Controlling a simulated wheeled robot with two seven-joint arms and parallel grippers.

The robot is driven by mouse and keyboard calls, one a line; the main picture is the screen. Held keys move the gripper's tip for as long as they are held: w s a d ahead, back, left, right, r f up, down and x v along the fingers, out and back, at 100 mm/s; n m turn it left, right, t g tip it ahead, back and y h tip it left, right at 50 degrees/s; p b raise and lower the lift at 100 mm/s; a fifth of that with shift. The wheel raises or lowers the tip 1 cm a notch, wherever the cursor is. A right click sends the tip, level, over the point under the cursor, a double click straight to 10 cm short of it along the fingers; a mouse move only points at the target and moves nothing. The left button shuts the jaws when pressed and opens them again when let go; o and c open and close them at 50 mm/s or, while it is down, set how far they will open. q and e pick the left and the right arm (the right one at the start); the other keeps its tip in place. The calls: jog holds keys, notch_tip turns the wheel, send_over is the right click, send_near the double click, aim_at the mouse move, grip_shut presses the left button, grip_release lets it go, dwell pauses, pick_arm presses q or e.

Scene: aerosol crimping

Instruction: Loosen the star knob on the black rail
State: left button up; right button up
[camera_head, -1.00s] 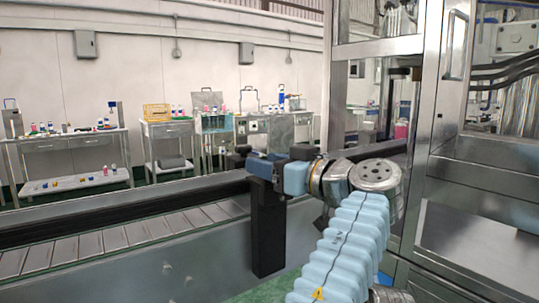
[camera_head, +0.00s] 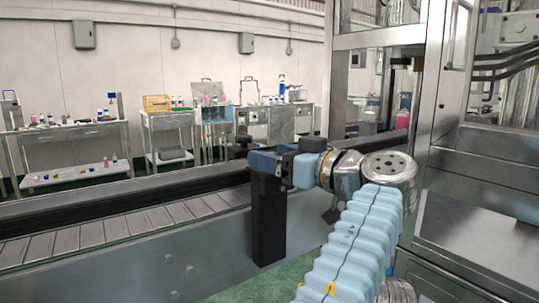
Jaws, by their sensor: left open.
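No knob shows clearly, and the gripper and wrist hide part of the rail. My right gripper is not in view.
The black post (camera_head: 268,225) stands at the conveyor's near side under the gripper. The slatted conveyor (camera_head: 110,228) lies in front of the rail. A metal-framed glass cabinet (camera_head: 432,130) rises close on the right. Benches with bottles (camera_head: 85,132) stand behind.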

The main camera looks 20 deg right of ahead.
pick_arm(q)
jog(key=p+v, duration=0.1)
jog(key=v, duration=1.1)
jog(key=shift+p, duration=0.4)
jog(key=shift+f, duration=0.1)
